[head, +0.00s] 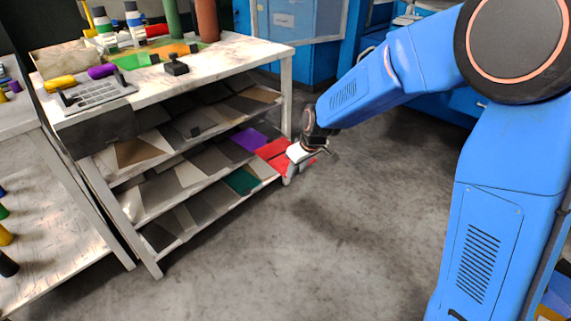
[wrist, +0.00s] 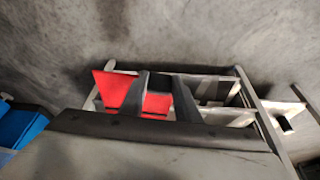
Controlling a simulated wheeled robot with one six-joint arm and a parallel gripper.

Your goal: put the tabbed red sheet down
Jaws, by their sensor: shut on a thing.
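The red sheet (head: 274,149) is at the right end of the rack's lower shelves in the head view, beside a purple sheet. In the wrist view the red sheet (wrist: 116,87) shows left of and between the fingers. My gripper (head: 302,155) is at the rack's right end, shut on the red sheet. Its two dark fingers (wrist: 160,84) stand in front of the sheet in the wrist view and hide part of it. Whether the sheet touches a shelf is unclear.
The rack (head: 287,95) has slanted shelves with grey, brown, purple (head: 249,139) and green (head: 241,181) sheets. Its top (head: 225,62) holds bottles, rolls and a keypad-like device. Another table (head: 50,245) stands at left. The floor (head: 330,235) right of the rack is clear.

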